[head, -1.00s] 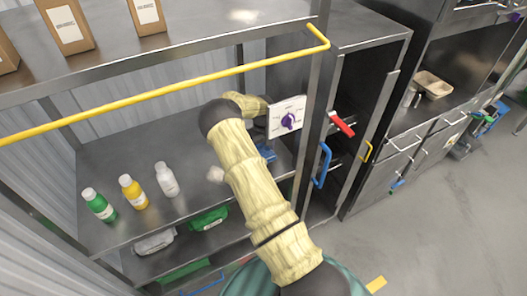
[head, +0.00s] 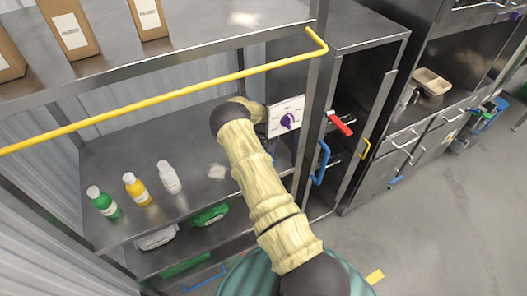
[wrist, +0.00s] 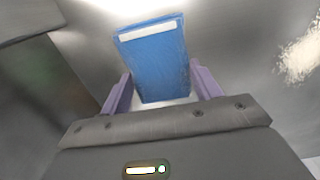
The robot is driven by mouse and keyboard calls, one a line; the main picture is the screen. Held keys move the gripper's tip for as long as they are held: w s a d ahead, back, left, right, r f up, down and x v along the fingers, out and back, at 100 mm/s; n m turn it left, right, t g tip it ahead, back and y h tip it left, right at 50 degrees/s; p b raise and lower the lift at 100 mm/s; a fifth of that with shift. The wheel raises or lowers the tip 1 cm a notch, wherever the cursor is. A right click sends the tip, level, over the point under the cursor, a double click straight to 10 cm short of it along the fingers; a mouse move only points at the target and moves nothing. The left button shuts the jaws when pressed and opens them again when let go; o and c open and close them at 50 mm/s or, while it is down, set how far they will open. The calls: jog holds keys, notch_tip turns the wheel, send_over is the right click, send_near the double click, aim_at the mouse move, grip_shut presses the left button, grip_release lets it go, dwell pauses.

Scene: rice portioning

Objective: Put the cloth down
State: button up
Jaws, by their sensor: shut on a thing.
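The blue cloth (wrist: 158,65), folded flat with a white band near its far end, is between the two purple fingers of my gripper (wrist: 160,92) in the wrist view. My gripper is shut on it. A grey metal surface is behind the cloth; I cannot tell whether the cloth touches it. In the head view my arm and the white panel with the purple knob hide the gripper and nearly all of the cloth, around the right end of the middle shelf.
A small white grainy heap (head: 216,172) lies on the middle shelf (head: 130,157), left of my arm; it also shows in the wrist view (wrist: 300,55). Green, yellow and white bottles (head: 138,190) stand further left. A yellow rail (head: 170,87) crosses in front of the upper shelf.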

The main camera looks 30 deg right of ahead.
jog(key=o, duration=0.9)
jog(key=shift+r+b, duration=1.55)
jog(key=shift+r, duration=2.3)
